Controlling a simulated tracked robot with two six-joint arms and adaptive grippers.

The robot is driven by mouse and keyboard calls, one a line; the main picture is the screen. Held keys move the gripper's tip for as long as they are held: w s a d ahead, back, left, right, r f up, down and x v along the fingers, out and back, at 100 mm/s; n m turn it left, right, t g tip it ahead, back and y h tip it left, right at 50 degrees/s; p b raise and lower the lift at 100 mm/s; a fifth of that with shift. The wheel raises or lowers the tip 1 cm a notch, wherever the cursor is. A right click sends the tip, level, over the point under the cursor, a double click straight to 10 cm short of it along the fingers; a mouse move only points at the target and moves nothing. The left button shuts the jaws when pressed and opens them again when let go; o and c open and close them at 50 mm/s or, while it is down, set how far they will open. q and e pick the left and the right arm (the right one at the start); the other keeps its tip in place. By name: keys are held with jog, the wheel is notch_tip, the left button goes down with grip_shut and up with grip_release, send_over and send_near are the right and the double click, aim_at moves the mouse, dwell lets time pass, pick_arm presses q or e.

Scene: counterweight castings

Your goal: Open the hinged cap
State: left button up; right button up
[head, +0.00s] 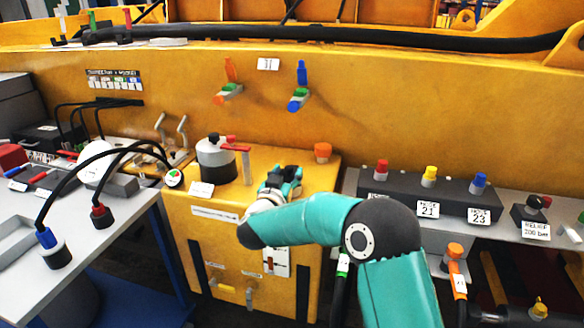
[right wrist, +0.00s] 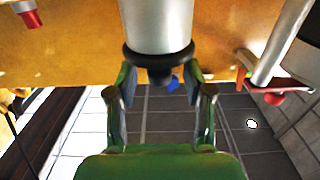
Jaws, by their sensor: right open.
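A grey metal cylinder (right wrist: 157,28) with a black rim and a dark cap-like end (right wrist: 158,62) shows in the right wrist view, with a small blue tab beside that end. It looks like the hinged cap's neck; the hinge itself is not clear. My right gripper (right wrist: 165,90) is open, its two fingers on either side of the dark end, with nothing held. I cannot tell if they touch the rim. In the head view my right gripper (head: 283,180) is over the front of the yellow box and hides this cylinder. My left gripper is not in view.
On the yellow box (head: 207,265) stand a grey canister (head: 215,160), a post with a red handle (head: 245,160) and an orange cap (head: 322,152). The red-handled post (right wrist: 280,45) is close to the right finger in the wrist view. A cabled bench (head: 110,225) is left.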

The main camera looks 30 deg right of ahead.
jog(key=shift+x, duration=1)
grip_shut()
